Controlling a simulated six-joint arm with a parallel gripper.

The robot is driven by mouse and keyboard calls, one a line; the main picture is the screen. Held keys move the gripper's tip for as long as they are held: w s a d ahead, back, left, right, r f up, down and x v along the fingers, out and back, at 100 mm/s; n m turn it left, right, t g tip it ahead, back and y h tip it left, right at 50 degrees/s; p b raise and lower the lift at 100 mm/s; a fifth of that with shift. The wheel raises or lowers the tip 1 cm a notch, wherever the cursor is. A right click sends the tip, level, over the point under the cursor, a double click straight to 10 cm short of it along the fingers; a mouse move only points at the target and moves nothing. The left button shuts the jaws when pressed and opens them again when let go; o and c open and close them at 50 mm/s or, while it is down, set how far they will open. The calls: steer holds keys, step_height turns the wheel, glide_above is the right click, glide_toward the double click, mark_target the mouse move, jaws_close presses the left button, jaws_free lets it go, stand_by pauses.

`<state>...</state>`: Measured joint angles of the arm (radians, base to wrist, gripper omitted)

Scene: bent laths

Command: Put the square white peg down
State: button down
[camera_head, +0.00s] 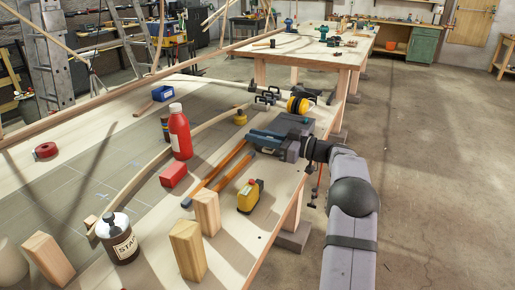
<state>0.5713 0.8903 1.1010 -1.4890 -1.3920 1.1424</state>
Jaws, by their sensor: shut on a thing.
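My gripper (258,140) is at the end of my grey arm, over the right part of the near wooden workbench (105,222). It points left in the picture, and its blue and dark body hides what is between the jaws. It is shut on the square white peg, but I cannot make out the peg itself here. I cannot tell how high the gripper is above the bench top.
A bent lath (150,165) crosses the bench.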

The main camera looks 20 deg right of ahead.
steer(key=shift+r, duration=0.5)
